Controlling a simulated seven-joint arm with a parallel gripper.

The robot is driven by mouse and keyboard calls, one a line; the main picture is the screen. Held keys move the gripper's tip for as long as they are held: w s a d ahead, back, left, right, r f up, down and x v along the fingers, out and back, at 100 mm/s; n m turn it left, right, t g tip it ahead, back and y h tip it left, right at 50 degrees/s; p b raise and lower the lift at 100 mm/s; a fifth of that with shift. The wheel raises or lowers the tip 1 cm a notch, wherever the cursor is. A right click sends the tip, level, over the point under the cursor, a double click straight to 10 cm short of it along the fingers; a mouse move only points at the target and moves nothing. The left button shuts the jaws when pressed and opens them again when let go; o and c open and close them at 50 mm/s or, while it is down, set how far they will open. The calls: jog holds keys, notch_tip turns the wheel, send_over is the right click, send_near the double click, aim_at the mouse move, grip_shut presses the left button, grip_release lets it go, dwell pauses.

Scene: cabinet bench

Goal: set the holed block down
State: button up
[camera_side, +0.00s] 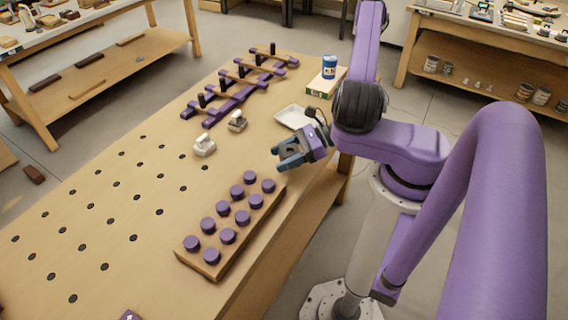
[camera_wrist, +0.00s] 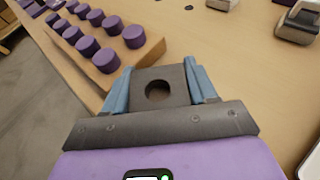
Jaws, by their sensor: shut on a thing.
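The holed block (camera_wrist: 180,82) is a dark grey-brown piece with a round hole through its face, seen in the wrist view. My gripper (camera_wrist: 160,72) is shut on it, with one blue finger against each side. In the side view my gripper (camera_side: 281,158) hangs near the bench's right edge, just beyond the far end of the peg board. The block is hard to make out there between the fingers. It looks held above the bench top (camera_side: 120,210); its exact height cannot be told.
A wooden board (camera_side: 225,262) with two rows of purple pegs lies close by, also in the wrist view (camera_wrist: 120,75). Two small metal-and-white pieces (camera_side: 204,146) (camera_side: 237,122), a white tray (camera_side: 293,117) and a purple rack (camera_side: 232,97) stand farther back. Bare bench lies left of my gripper.

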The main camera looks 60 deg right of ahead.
jog(key=shift+f, duration=1.5)
jog(key=o, duration=1.1)
jog(key=shift+f, duration=0.15)
jog(key=shift+c, duration=0.2)
